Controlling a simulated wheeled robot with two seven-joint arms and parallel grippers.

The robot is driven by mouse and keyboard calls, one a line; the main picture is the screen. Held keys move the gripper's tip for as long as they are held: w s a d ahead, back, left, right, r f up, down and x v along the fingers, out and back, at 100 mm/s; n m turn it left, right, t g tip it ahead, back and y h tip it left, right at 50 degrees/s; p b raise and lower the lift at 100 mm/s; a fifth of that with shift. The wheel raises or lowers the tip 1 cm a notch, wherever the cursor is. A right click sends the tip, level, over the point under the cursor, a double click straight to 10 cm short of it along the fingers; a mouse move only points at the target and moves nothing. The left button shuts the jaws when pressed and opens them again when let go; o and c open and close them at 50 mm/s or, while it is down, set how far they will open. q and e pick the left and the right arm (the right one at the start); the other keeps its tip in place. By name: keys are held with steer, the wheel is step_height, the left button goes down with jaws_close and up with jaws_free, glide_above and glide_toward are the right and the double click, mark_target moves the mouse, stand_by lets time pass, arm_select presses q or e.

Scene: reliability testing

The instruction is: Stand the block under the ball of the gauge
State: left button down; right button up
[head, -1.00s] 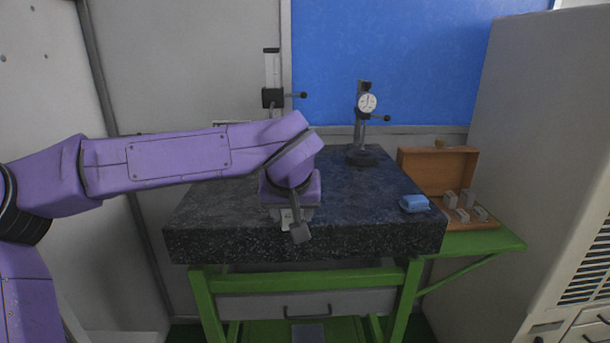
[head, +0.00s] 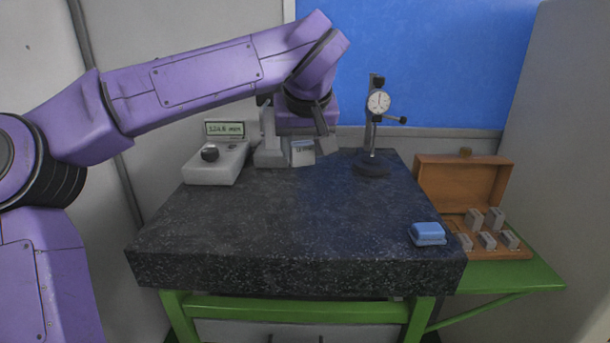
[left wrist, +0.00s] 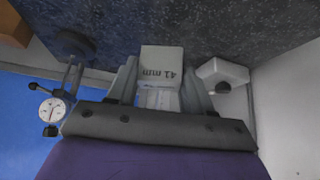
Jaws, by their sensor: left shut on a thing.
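My left gripper (head: 305,148) is shut on a pale grey block (head: 302,155) at the back of the granite plate. In the left wrist view the block (left wrist: 162,63) reads "41 mm" and sits between both fingers. I cannot tell whether it touches the plate. A grey stand (head: 268,152) is just left of the block, mostly hidden behind my arm; no ball shows on it. A dial gauge (head: 378,102) on a black stand (head: 371,168) is to the right of the gripper, apart from it; its tip is unclear. My right gripper is out of view.
A readout box (head: 215,163) showing about 124.6 mm stands at the back left. A blue object (head: 428,234) lies at the plate's front right. An open wooden case (head: 464,187) with several grey blocks is right of the plate. The granite plate's (head: 290,225) middle is clear.

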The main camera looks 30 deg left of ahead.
arm_select(q)
steer(key=w+a+f, duration=0.2)
steer(key=w+a+f+p, duration=0.1)
steer(key=w+a+f, duration=0.1)
steer(key=w+f, duration=0.1)
steer(key=w+a+f, duration=0.2)
steer(key=w, duration=0.1)
steer(key=shift+w+a+f+p, duration=0.25)
steer(key=shift+f+p, duration=0.1)
steer(key=shift+a+f, duration=0.1)
steer(key=shift+f, duration=0.15)
steer(key=f, duration=0.3)
steer(key=shift+w+a+f+p, duration=0.15)
steer(key=shift+w+f+p, duration=0.1)
steer(key=shift+p, duration=0.15)
steer(key=shift+a+f, duration=0.1)
steer(key=shift+s, duration=0.1)
steer(key=shift+c, duration=2.2)
jaws_free()
steer(key=shift+f, duration=0.1)
